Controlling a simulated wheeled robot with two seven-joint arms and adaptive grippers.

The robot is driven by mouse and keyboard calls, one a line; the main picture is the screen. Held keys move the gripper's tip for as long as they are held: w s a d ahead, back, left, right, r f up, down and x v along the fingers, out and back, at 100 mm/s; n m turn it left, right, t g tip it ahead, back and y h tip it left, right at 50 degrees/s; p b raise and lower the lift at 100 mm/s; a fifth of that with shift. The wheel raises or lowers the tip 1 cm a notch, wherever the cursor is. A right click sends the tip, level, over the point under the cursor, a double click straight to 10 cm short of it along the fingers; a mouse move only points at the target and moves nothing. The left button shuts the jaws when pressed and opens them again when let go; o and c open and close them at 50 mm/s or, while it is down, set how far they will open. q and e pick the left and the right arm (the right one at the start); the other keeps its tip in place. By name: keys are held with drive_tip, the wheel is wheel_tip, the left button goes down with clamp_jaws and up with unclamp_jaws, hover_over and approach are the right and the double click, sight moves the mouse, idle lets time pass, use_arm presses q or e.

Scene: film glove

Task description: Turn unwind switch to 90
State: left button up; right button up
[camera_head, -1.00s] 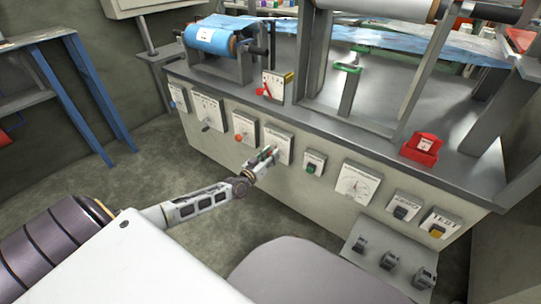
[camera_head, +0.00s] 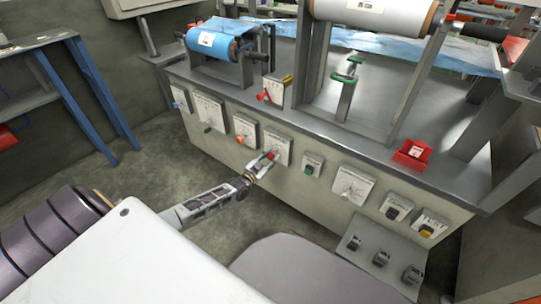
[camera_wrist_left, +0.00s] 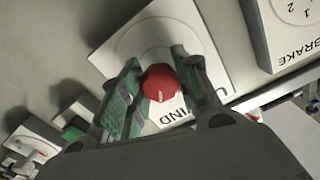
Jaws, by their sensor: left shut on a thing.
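The unwind switch is a red knob (camera_head: 270,155) on a white plate (camera_head: 282,146) on the front of the grey machine. In the left wrist view the red knob (camera_wrist_left: 160,82) sits between the green finger pads, in front of a plate (camera_wrist_left: 180,35) with a partly covered label ending in "WIND". My left gripper (camera_head: 263,163) is at this plate, shut on the knob. The fingers (camera_wrist_left: 163,95) flank the knob on both sides. The dial scale is too faint to read. My right gripper is not in view.
An orange knob plate (camera_head: 246,127) is to the left; a green button (camera_head: 310,169) and a round dial (camera_head: 353,184) are to the right. The wrist view shows a "BRAKE" plate (camera_wrist_left: 290,32). A red box (camera_head: 410,153) and blue film roll (camera_head: 212,42) are on the machine top.

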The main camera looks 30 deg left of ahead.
use_arm(q)
drive_tip(key=shift+m, duration=0.4)
drive_tip(key=shift+p, duration=0.4)
drive_tip(key=shift+m+p, duration=0.5)
drive_tip(key=shift+m, duration=0.5)
drive_tip(key=shift+m+p, duration=0.55)
drive_tip(key=shift+m, duration=0.45)
drive_tip(key=m+p, duration=0.1)
drive_tip(key=m, duration=0.4)
drive_tip(key=shift+f+m, duration=0.1)
drive_tip(key=shift+m, duration=0.9)
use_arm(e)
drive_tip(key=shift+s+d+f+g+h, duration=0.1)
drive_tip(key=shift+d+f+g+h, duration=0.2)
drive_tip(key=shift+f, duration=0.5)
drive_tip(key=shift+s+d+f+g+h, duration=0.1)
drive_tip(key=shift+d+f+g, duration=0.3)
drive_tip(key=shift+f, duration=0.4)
